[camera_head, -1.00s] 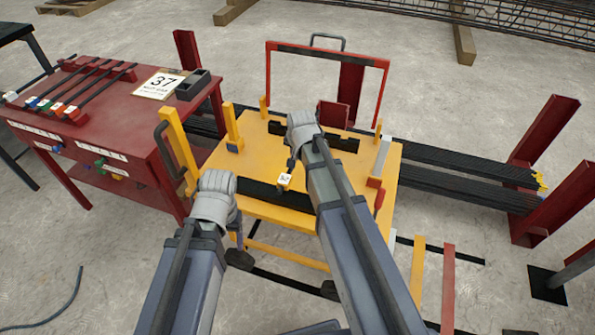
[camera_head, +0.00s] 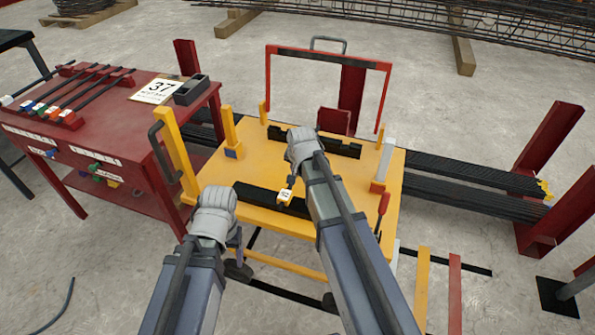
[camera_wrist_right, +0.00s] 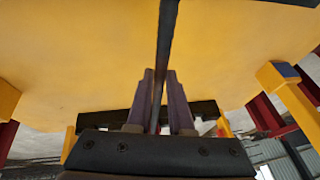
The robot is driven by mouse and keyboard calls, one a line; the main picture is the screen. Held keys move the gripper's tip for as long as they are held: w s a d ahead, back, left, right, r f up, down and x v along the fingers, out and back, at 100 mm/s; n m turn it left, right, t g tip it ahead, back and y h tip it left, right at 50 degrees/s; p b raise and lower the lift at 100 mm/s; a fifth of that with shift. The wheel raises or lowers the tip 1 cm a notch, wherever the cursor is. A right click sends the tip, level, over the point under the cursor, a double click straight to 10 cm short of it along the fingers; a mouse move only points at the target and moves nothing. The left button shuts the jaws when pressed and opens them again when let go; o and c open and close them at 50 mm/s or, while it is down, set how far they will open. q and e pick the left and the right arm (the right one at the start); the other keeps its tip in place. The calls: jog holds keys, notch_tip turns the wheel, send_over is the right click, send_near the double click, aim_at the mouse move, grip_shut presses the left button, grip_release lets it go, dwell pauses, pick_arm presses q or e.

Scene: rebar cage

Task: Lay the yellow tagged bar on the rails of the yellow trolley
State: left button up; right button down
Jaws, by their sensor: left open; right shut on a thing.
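The yellow trolley (camera_head: 330,225) stands in the middle of the head view, with a black notched front rail (camera_head: 250,193) and a similar back rail (camera_head: 345,150). My right gripper (camera_head: 293,172) is over its top, mostly hidden behind my wrist. It is shut on a dark thin bar (camera_wrist_right: 166,35), which shows between the fingers in the right wrist view. The bar's yellow-and-white tag (camera_head: 285,197) appears beside the front rail. I cannot tell whether the bar touches either rail. My left gripper (camera_head: 233,240) is open and empty by the trolley's front left edge, partly hidden.
A red table (camera_head: 120,135) at left holds several bars with coloured tags, a 37 sign (camera_head: 158,90) and a black bin (camera_head: 192,90). Yellow posts (camera_head: 230,128) rise from the trolley's left side. Black bar bundles (camera_head: 470,170) and red posts (camera_head: 545,135) stand right.

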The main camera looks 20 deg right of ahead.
jog(key=shift+f, duration=0.1)
jog(key=c, duration=0.8)
grip_release()
jog(key=d+p+v, duration=0.1)
jog(key=p+v, duration=1)
jog(key=v, duration=0.1)
jog(key=s+a+n+g, duration=0.1)
jog(key=s+a+n, duration=0.2)
jog(key=s, duration=0.3)
jog(key=s+a+f+n+g, duration=0.1)
jog(key=s+a+n+g, duration=0.1)
jog(key=s+a+n, duration=0.2)
jog(key=s+a+n+g, duration=0.2)
jog(key=s+a+n, duration=0.2)
jog(key=s, duration=0.5)
jog(key=shift+a+f+h, duration=0.15)
jog(key=shift+a, duration=0.45)
jog(key=shift+a+f+h, duration=0.15)
jog(key=shift+a, duration=0.5)
